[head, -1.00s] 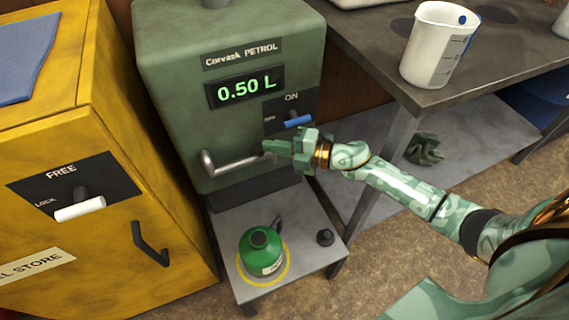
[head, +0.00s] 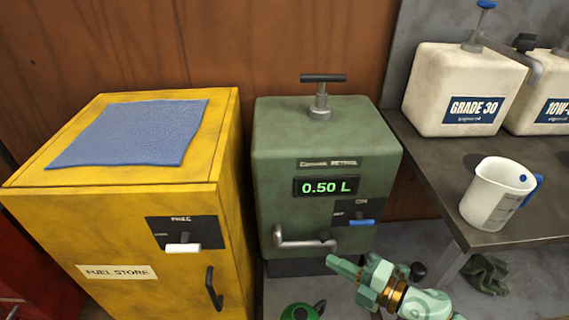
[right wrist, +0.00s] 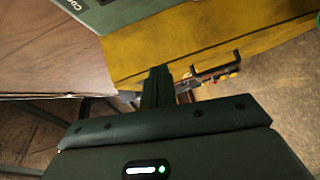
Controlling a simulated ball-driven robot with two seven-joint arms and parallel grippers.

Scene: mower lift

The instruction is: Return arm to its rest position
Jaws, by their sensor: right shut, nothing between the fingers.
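My right gripper (head: 352,274) is shut and empty. In the head view it is at the bottom, in front of the green petrol dispenser and just below its spout, apart from the lever switch. The right wrist view shows its closed fingers (right wrist: 158,88) too. The petrol dispenser (head: 280,150) reads 0.50 L, with a blue-handled switch (head: 361,222) near ON and a grey spout (head: 295,240). The green fuel can (head: 298,313) shows only its top at the lower edge. My left gripper is not in view.
The yellow fuel store (head: 120,225) with a blue cloth (head: 130,133) stands left. The bench (head: 440,165) at right holds a measuring jug (head: 492,200) and white oil containers (head: 458,85). A dark green rag (head: 487,272) lies below the bench.

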